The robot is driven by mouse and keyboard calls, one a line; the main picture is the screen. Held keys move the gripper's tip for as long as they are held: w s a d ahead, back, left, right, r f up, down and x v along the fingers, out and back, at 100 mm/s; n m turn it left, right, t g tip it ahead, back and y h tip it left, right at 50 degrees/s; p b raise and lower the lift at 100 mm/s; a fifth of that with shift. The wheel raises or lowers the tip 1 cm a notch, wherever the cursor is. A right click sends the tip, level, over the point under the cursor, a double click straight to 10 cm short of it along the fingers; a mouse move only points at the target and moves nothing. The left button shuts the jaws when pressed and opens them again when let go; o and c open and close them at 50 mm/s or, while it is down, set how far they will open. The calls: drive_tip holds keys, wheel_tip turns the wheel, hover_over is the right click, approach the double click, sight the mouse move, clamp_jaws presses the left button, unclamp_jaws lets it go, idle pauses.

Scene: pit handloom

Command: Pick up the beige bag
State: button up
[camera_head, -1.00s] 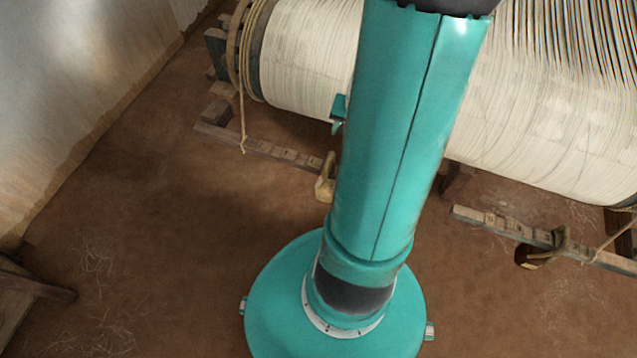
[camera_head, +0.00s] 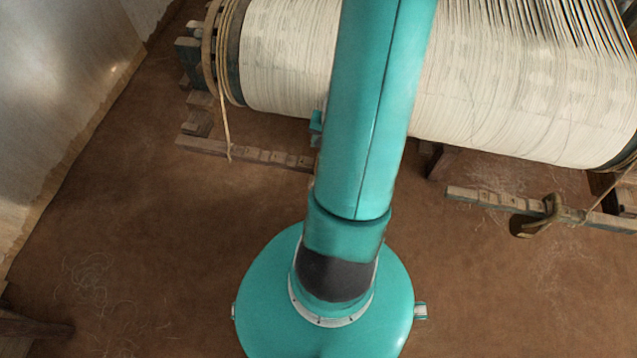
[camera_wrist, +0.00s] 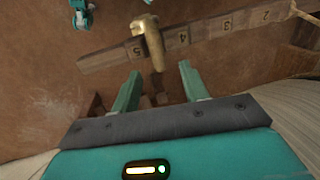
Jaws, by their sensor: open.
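In the wrist view, a beige, bag-like thing (camera_wrist: 152,42) hangs over a wooden rail with numbered notches, near the mark 5. Its shape is small and partly unclear. My gripper (camera_wrist: 160,68) is open, and its two teal fingers point toward the rail. The beige thing lies beyond the fingertips, roughly in line with the gap between them, and nothing is held.
A large roll of pale warp threads (camera_head: 290,60) lies across the back. A pale wall (camera_head: 60,90) stands at left. The earth floor (camera_head: 130,230) at left is mostly clear.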

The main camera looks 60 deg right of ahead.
drive_tip(key=f, duration=0.5)
drive_tip(key=w+f, duration=0.1)
drive_tip(key=f, duration=0.2)
drive_tip(key=shift+w+a+f, duration=0.1)
drive_tip(key=shift+a, duration=0.05)
clamp_jaws()
idle(1.3)
